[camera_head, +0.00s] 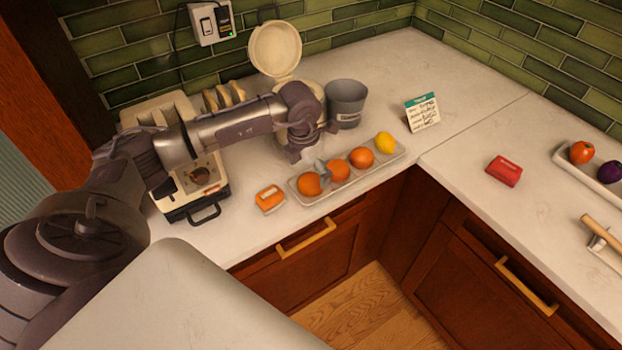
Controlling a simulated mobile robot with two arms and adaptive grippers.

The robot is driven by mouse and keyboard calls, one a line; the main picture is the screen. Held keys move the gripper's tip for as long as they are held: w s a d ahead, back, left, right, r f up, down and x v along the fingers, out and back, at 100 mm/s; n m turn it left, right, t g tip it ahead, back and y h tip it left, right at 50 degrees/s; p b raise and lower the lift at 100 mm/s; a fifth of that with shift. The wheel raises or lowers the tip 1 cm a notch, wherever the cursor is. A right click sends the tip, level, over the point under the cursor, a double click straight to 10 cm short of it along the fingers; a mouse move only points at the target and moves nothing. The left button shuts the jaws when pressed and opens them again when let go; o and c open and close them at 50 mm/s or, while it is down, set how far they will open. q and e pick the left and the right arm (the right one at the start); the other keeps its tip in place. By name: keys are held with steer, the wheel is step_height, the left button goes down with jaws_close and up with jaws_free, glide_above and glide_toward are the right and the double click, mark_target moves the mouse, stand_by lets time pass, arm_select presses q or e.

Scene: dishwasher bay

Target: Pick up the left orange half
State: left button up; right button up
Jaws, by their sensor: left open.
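A pale tray (331,196) on the counter holds a row of round orange fruits and a lemon (384,142) at its right end. The leftmost orange (309,184) sits at the tray's left end. A middle orange (340,169) and a right orange (361,158) follow it. I cannot tell whether these are halves or whole. My left gripper (322,172) is open and points down over the tray, between the leftmost and middle oranges. It partly covers them, and I cannot tell whether it touches either. My right gripper is not in view.
An orange packet (270,198) lies left of the tray. A toaster (200,176) stands under my left arm. A grey bin (346,103) and a card (422,111) stand behind the tray.

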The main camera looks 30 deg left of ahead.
mark_target(310, 177)
arm_select(q)
steer(key=shift+w+d+f+p, duration=0.1)
steer(key=shift+f+p, duration=0.1)
steer(key=shift+f, duration=0.4)
steer(key=shift+w+f+p, duration=0.1)
steer(key=shift+f+p, duration=0.05)
steer(key=shift+f, duration=0.8)
steer(key=shift+w+f, duration=0.1)
steer(key=shift+c, duration=0.2)
steer(key=c, duration=1.3)
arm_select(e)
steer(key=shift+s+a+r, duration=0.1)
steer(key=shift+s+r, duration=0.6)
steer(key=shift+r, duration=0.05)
